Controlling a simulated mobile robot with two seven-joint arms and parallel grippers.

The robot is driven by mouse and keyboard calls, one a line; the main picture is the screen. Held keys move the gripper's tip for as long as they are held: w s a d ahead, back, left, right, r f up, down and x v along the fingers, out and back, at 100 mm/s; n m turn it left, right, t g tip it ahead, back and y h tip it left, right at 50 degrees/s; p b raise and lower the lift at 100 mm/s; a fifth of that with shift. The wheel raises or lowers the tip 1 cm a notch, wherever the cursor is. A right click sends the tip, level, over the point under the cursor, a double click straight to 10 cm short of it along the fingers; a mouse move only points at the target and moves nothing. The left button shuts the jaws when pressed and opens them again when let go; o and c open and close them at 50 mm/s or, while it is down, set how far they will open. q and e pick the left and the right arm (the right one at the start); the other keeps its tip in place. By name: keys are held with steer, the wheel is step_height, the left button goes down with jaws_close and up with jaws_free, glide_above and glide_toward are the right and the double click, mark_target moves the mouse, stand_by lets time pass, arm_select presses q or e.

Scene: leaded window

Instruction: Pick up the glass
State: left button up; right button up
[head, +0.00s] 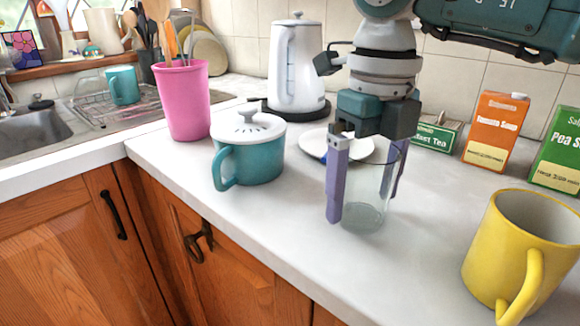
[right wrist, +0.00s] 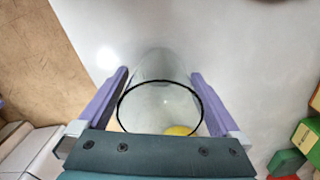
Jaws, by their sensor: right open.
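The clear drinking glass (head: 368,211) stands upright on the pale countertop, near the middle of the head view. My right gripper (head: 364,205) points down over it, open, with one purple finger on each side of the glass. In the right wrist view, the dark-edged rim of the glass (right wrist: 161,84) lies between the two fingers of the gripper (right wrist: 160,73). A small gap seems to show on both sides, though contact is hard to judge. My left gripper is not in view.
A teal lidded pot (head: 258,160) and pink tumbler (head: 183,105) stand left of the glass. A white plate (head: 313,143) and kettle (head: 296,65) are behind. A yellow mug (head: 492,250) is at right, before cartons (head: 494,130). The counter's front edge (head: 262,245) is close.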

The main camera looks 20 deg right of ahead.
steer(key=shift+f, duration=0.2)
steer(key=c, duration=1.5)
